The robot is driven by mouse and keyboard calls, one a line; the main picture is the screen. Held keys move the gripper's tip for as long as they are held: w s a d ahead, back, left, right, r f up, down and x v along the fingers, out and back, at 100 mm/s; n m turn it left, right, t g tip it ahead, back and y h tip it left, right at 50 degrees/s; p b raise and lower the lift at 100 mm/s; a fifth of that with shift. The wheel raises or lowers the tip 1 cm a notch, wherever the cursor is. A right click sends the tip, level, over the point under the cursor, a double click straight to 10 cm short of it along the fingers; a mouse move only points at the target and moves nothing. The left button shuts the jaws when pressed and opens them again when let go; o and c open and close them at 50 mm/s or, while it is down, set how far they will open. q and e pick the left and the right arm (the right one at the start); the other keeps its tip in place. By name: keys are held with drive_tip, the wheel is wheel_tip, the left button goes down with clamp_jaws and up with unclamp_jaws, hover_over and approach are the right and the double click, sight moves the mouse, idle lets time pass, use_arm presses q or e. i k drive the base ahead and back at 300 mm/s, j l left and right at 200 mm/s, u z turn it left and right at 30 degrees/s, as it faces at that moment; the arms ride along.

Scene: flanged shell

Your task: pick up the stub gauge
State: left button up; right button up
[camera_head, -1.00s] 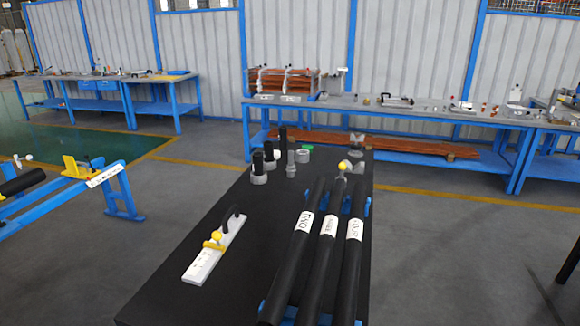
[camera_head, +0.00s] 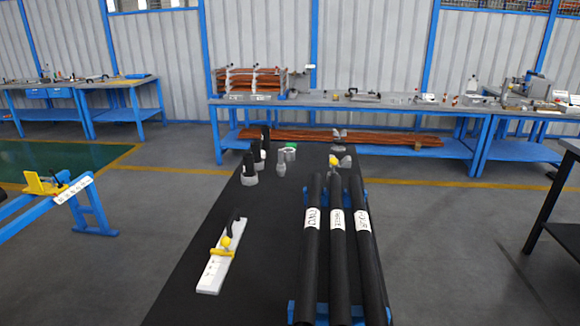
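No part is plainly marked as the stub gauge, so I cannot tell for sure which it is. A flat white bar (camera_head: 211,276) with a yellow piece and a black curved handle lies on the near left of the black table (camera_head: 180,300). Several small grey and black fittings (camera_head: 250,172) stand at the table's far end. Neither of my grippers is in view.
Three long black pipes with white labels (camera_head: 337,250) lie side by side on blue supports on the table's right. A blue stand (camera_head: 90,205) is at the left and a dark table (camera_head: 560,240) at the right. Blue workbenches (camera_head: 350,105) line the wall.

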sight(281, 168)
drive_tip(key=i+j+z, duration=0.2)
drive_tip(key=j+z, duration=0.15)
drive_tip(key=j, duration=0.5)
drive_tip(key=i+j+z, duration=0.1)
drive_tip(key=j+z, duration=0.25)
drive_tip(key=j, duration=0.55)
drive_tip(key=j+z, duration=0.4)
drive_tip(key=j, duration=0.45)
drive_tip(key=k+j+z, duration=0.2)
drive_tip(key=j+z, duration=0.15)
drive_tip(key=j, duration=0.55)
drive_tip(key=i+j+z, duration=0.2)
drive_tip(key=j+z, duration=0.15)
drive_tip(key=j, duration=0.5)
drive_tip(key=i+j+z, duration=0.1)
drive_tip(key=j+z, duration=0.3)
drive_tip(key=j, duration=0.5)
drive_tip(key=j+z, duration=0.35)
drive_tip(key=j, duration=0.55)
